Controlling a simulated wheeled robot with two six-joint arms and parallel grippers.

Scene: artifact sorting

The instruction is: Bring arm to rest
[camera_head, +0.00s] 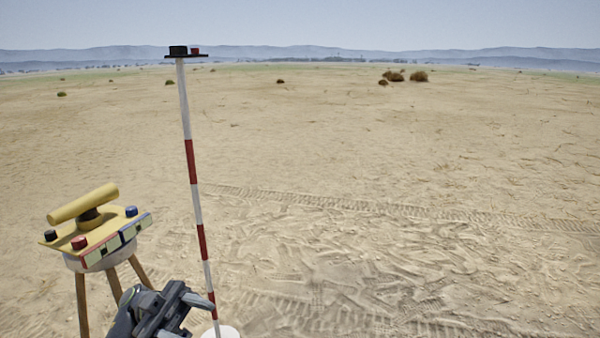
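One dark grey gripper (190,298) shows at the bottom left, on an arm coming in from the lower left, so I take it as my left gripper. It is in front of the lower part of a red-and-white striped pole (196,200). I see nothing held in it, but its finger gap is not clear. My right gripper is out of view.
A yellow device (85,204) with colored knobs and a cylinder on top stands on a wooden-legged stand (82,300) at the left. The pole rises from a white round base (228,332) and bears a small dark plate (186,55) on top. Open sandy ground (400,180) lies to the right.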

